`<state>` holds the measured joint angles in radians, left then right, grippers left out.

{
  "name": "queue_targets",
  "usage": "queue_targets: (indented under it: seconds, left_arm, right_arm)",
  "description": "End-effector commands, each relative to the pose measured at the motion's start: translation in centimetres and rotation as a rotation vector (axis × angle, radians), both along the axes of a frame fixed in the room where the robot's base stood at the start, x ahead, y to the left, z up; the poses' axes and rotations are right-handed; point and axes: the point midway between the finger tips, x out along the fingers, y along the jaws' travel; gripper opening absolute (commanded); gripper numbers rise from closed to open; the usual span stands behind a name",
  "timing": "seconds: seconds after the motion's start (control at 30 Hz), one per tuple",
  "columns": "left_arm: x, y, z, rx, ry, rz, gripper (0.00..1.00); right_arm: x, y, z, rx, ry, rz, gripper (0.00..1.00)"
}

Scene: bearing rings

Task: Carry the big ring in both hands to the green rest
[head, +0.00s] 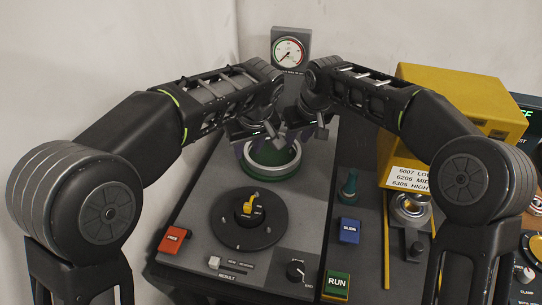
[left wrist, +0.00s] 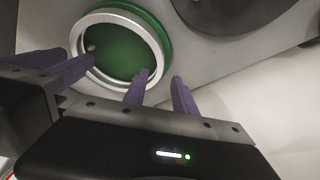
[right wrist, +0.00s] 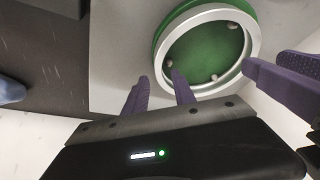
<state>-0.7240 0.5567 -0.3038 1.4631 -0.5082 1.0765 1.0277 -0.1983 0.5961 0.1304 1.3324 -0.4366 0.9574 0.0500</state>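The big ring is a silver ring (left wrist: 112,15), also visible in the right wrist view (right wrist: 254,42). It lies level over the round green rest (head: 270,174), with green floor and small round studs showing inside it. My left gripper (left wrist: 160,76) is open, one purple finger inside the ring and one outside, with gaps beside the rim. My right gripper (right wrist: 160,76) is open in the same way at the opposite side.
A gauge (head: 289,52) stands behind. A white wall is close on the left.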

Motion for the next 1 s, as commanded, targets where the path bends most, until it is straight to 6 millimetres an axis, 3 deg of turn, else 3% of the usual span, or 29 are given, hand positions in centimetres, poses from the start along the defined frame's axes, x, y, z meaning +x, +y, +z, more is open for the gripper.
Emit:
queue_targets:
  seconds: [0.3,0.5,1.0]
  left_arm:
    - [-2.2,-1.0,6.0,-0.003,-0.003,-0.002,0.33]
    - [-3.3,-1.3,8.7,0.000,0.000,0.000,0.33]
    - [-3.6,-1.4,9.3,0.000,0.001,0.000,0.33]
  right_arm:
    - [0.0,0.0,0.0,0.001,0.000,0.000,0.32]
    - [0.0,0.0,0.0,0.001,0.000,0.000,0.32]
    - [-0.1,0.0,0.2,0.001,0.000,0.000,0.32]
